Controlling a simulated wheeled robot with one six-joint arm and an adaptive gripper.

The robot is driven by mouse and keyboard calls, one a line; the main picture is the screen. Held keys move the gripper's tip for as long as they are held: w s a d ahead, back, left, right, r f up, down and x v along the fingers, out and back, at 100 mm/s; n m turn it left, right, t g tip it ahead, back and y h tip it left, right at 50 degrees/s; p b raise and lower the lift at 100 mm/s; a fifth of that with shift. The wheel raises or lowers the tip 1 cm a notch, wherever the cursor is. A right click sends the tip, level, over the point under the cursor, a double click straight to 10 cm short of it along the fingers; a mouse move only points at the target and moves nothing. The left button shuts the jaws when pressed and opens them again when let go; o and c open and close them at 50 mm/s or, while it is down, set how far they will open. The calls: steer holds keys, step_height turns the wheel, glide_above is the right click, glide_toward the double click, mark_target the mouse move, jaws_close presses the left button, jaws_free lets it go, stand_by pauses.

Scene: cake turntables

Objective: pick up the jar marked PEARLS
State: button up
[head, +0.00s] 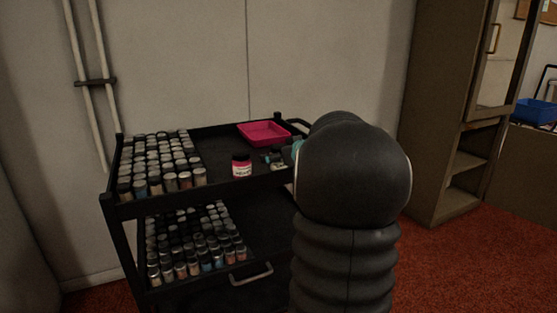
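A small jar (241,166) with a dark lid and a pink-and-white label stands upright on the top shelf of a black cart (225,190). Its lettering is too small to read for certain. My arm fills the middle right of the head view and hides much of the cart's right end. Small dark parts that look like my gripper (271,157) show just left of the arm, to the right of the jar and apart from it. A pale-labelled item (279,162) shows there, partly hidden. I cannot tell whether the gripper holds it.
Rows of small jars (160,160) fill the top shelf's left side; more jars (200,245) stand on the lower shelf. A pink tray (264,133) lies at the back. The shelf around the pink-labelled jar is fairly clear. A brown cabinet (440,130) stands at right.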

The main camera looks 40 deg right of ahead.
steer(key=c, duration=1.3)
steer(key=shift+c, duration=0.3)
steer(key=shift+r, duration=0.1)
